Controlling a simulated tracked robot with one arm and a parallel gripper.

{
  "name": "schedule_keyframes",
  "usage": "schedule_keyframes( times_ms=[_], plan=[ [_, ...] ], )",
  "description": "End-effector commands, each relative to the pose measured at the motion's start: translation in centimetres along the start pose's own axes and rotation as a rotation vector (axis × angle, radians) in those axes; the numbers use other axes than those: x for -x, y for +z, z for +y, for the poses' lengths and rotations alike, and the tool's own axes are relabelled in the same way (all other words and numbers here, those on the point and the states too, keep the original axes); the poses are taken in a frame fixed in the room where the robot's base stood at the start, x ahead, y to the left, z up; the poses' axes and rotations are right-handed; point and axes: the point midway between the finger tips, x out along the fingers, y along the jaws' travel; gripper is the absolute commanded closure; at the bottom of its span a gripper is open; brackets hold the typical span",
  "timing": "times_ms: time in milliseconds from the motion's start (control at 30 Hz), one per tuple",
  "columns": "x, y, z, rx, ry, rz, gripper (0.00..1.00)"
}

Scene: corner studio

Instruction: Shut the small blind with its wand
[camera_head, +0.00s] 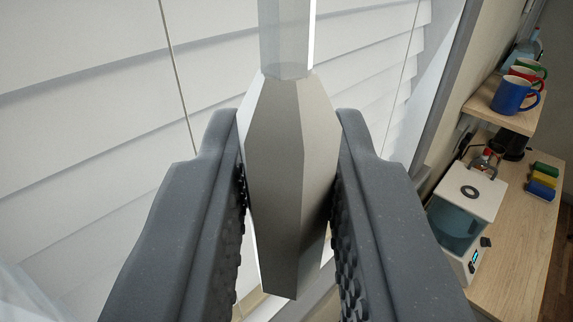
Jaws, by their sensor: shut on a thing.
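My gripper (290,190) is shut on the grey faceted handle (292,150) at the lower end of the wand. The clear wand rod (287,38) rises from the handle out of the top of the view. Both dark padded fingers press on the handle's sides, and its tapered tip hangs between them. The small blind (110,130) fills the left and middle of the view behind the gripper. Its white slats slope and overlap, looking mostly closed. Thin cords run down across the slats. The top of the blind is out of view.
On the right, a wooden counter (520,225) carries a white appliance with a blue tank (462,215) and several coloured blocks. A wooden shelf (490,108) above holds a blue mug (514,95), a red mug and a green mug. A grey window frame edge (440,95) stands between blind and shelf.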

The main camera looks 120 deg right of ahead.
Motion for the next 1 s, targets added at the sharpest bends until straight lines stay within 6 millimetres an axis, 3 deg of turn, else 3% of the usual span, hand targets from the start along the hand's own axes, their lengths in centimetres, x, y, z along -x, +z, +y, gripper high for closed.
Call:
schedule_keyframes(
  times_ms=[167,200,267,667,867,1000],
  plan=[
    [0.1,-0.2,0.0,-0.003,-0.003,0.004,1.00],
    [0.1,-0.2,0.0,-0.003,-0.002,0.004,0.73],
    [0.1,-0.2,-0.1,-0.002,-0.002,0.004,0.62],
    [0.4,0.0,0.0,0.000,-0.002,0.001,0.62],
    [2.3,0.1,-0.1,0.001,-0.002,0.002,0.62],
    [4.8,0.2,-0.1,0.003,0.000,0.002,0.62]
  ],
)
